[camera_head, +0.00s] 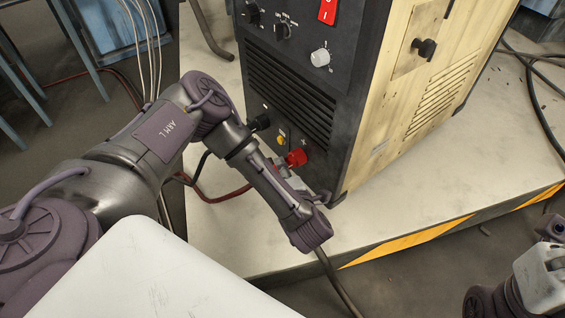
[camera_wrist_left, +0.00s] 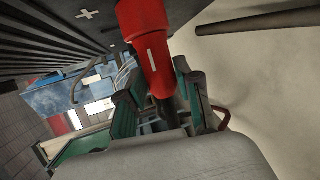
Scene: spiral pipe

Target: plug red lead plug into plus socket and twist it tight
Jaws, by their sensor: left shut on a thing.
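The red lead plug (camera_head: 297,157) is at the lower front of the dark machine panel, and fills the upper middle of the left wrist view (camera_wrist_left: 152,45). A white bar mark is on its side. My left gripper (camera_wrist_left: 160,95) is shut on the plug's rear part, one finger on each side. In the head view my left arm hides most of the gripper. A white plus mark (camera_wrist_left: 87,14) is on the panel beside the plug. The plug's front end meets the panel there; the plus socket is hidden behind it, so its seating cannot be seen.
The machine (camera_head: 295,110) stands on a pale platform (camera_head: 410,190) with a yellow-black edge. A black connector (camera_head: 262,122) is on the panel left of the red plug. A red cable (camera_head: 215,196) runs behind my left arm. The platform right of the machine is mostly clear.

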